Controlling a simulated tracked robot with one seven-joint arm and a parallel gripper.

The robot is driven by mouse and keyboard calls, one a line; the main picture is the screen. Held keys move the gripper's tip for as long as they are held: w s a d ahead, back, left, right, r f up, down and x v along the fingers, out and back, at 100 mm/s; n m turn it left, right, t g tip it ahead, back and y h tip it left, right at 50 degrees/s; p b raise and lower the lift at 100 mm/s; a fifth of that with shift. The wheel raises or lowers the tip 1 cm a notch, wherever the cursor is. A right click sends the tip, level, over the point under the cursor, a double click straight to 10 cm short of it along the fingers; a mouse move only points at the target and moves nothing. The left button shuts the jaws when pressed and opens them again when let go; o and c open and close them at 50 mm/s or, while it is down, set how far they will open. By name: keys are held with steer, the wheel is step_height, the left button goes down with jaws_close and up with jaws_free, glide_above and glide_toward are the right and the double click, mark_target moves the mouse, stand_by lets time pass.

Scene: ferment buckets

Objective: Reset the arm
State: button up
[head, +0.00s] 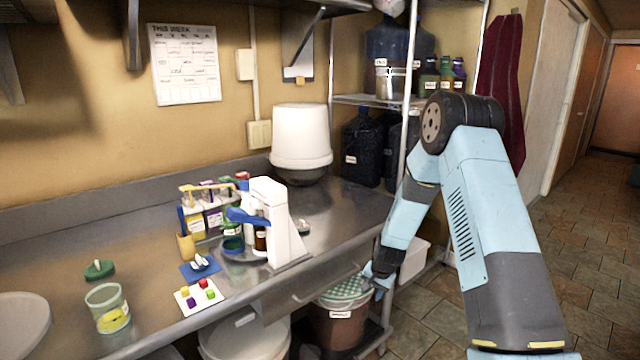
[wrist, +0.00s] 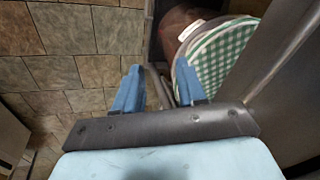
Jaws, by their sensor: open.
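My gripper (wrist: 158,88) is open and empty in the wrist view, its two blue fingers apart. In the head view my gripper (head: 375,280) is low beside the counter's front edge, at the right side of a brown bucket (head: 338,329). A green and white checked cloth (head: 345,289) covers the bucket's top. In the wrist view the cloth (wrist: 222,55) lies right by the right finger; I cannot tell whether they touch. The bucket (wrist: 176,28) with its white label shows partly there, beyond the fingers.
The steel counter (head: 150,270) holds a white device (head: 280,225), a tube rack (head: 208,210), a jar (head: 108,308) and a white bucket (head: 301,140). A wire shelf (head: 365,99) with bottles stands behind my arm. Tiled floor (head: 590,240) is open at the right.

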steer(key=s+d+r+n+t, duration=0.1)
steer(key=s+r, duration=0.3)
steer(key=r, duration=0.7)
steer(key=s+d+r+n, duration=0.1)
steer(key=s+r, duration=0.4)
steer(key=r, duration=0.5)
steer(key=s+d+r+n+t, duration=0.1)
steer(key=s+r, duration=0.3)
steer(key=r, duration=0.7)
steer(key=s+d+r+n, duration=0.1)
steer(key=s+r, duration=0.3)
steer(key=s, duration=0.5)
steer(key=s+d+r+n+h, duration=0.1)
steer(key=s+r, duration=0.3)
steer(key=s, duration=0.5)
steer(key=s+d+r+n, duration=0.1)
steer(key=s+r, duration=0.3)
steer(key=s, duration=0.5)
steer(key=shift+s+r+t+h, duration=0.2)
steer(key=shift+s+t+h, duration=0.1)
steer(key=shift+t, duration=0.1)
